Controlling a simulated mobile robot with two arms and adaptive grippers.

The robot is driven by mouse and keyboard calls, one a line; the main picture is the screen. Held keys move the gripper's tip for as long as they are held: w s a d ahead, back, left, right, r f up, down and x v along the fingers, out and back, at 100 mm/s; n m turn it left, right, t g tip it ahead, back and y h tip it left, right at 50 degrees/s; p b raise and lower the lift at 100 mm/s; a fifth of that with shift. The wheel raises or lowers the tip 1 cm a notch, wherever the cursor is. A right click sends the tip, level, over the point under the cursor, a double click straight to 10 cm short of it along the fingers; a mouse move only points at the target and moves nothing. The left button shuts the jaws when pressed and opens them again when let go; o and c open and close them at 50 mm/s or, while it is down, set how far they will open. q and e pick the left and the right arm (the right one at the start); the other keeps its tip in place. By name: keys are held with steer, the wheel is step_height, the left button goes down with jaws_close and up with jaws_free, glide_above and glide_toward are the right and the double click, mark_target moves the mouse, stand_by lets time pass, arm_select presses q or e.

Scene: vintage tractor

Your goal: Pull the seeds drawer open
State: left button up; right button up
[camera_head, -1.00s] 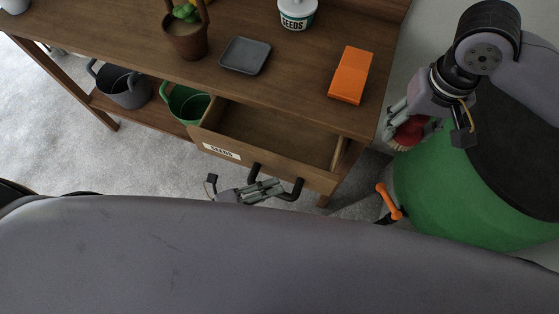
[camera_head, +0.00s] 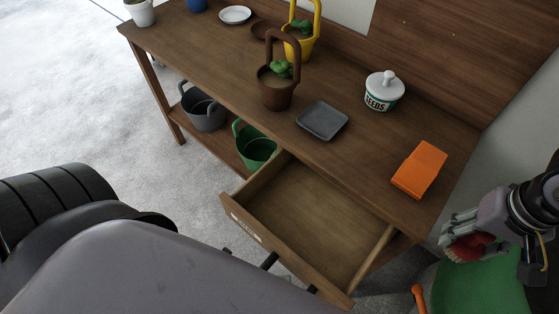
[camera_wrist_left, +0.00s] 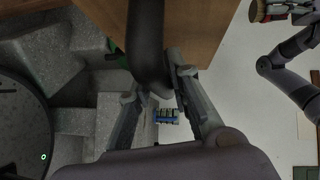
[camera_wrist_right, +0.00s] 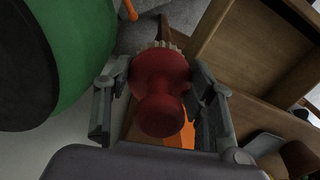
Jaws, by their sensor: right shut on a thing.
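The wooden seeds drawer (camera_head: 310,222) stands pulled out from the bench, empty inside, with a pale label (camera_head: 245,230) on its front. Its dark handle (camera_head: 269,260) is partly hidden by my arm in the head view. In the left wrist view the dark handle (camera_wrist_left: 147,45) lies between the spread fingers of my left gripper (camera_wrist_left: 157,86), close to the right-hand finger. The left gripper is hidden in the head view. My right gripper (camera_head: 456,230) is shut on a red-handled brush (camera_wrist_right: 160,85), held beyond the bench's right end.
The wooden bench (camera_head: 220,60) carries a grey tray (camera_head: 322,120), an orange block (camera_head: 419,169), a white SEEDS jar (camera_head: 384,91) and potted plants. Grey (camera_head: 204,108) and green buckets (camera_head: 256,148) stand on the lower shelf. A green drum (camera_head: 485,290) is below my right gripper.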

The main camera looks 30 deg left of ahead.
arm_select(q)
steer(key=o, duration=0.4)
steer(key=shift+o, duration=0.2)
steer(key=v, duration=1.2)
